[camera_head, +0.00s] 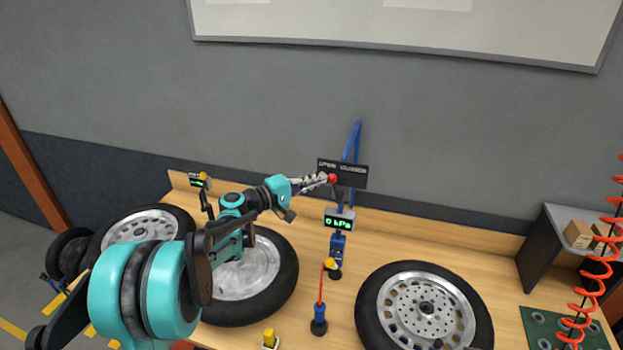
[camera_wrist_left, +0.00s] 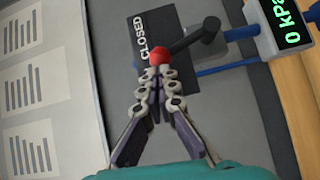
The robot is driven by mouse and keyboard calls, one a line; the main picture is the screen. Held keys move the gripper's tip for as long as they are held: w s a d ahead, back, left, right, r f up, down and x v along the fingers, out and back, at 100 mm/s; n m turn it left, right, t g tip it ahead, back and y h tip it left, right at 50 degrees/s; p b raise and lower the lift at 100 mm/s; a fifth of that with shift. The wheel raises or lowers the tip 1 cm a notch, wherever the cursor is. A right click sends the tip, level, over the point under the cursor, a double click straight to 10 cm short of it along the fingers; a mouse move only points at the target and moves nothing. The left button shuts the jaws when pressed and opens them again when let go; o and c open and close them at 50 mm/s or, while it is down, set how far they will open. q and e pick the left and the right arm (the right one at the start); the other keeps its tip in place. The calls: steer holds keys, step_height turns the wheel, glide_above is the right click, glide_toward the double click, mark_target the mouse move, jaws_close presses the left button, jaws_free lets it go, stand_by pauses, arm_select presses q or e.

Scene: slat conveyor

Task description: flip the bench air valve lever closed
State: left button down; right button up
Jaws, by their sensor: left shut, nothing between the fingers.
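The air valve lever is a dark handle with a red ball knob (camera_head: 332,178), in front of a black label plate (camera_head: 352,174) on the blue stand. In the left wrist view the dark lever arm (camera_wrist_left: 190,40) runs from its pivot to the red knob (camera_wrist_left: 158,56), which lies by the word CLOSED on the plate (camera_wrist_left: 146,38). My left gripper (camera_head: 325,180) is shut and empty, its fingertips at the knob; the wrist view shows the fingertips (camera_wrist_left: 160,68) touching or nearly touching it. My right gripper is not in view.
A gauge display (camera_head: 339,221) reads 0 kPa below the lever. Wheels with tyres lie on the wooden bench, one at right (camera_head: 370,312) and others under my left arm. A grey shelf (camera_head: 540,250) and red coiled hose (camera_head: 598,268) stand at the right.

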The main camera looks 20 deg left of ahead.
mark_target(334, 176)
arm_select(q)
steer(key=d+m+y+p, duration=0.1)
steer(key=d+r+m+g+y+p, duration=0.1)
steer(key=d, duration=0.1)
steer(key=d+r+m+y+p, duration=0.1)
steer(key=shift+s+d+m+g, duration=0.1)
steer(key=shift+d+m+g, duration=0.25)
steer(key=shift+m+g, duration=0.05)
steer(key=shift+d+f+m+g+y, duration=0.15)
steer(key=shift+d+m+y, duration=0.45)
steer(key=shift+d, duration=0.45)
steer(key=shift+d+f+m+g+y, duration=0.15)
steer(key=shift+d+m+y, duration=0.25)
steer(key=shift+d+y, duration=0.5)
steer(key=shift+d, duration=0.2)
steer(key=shift+r, duration=0.1)
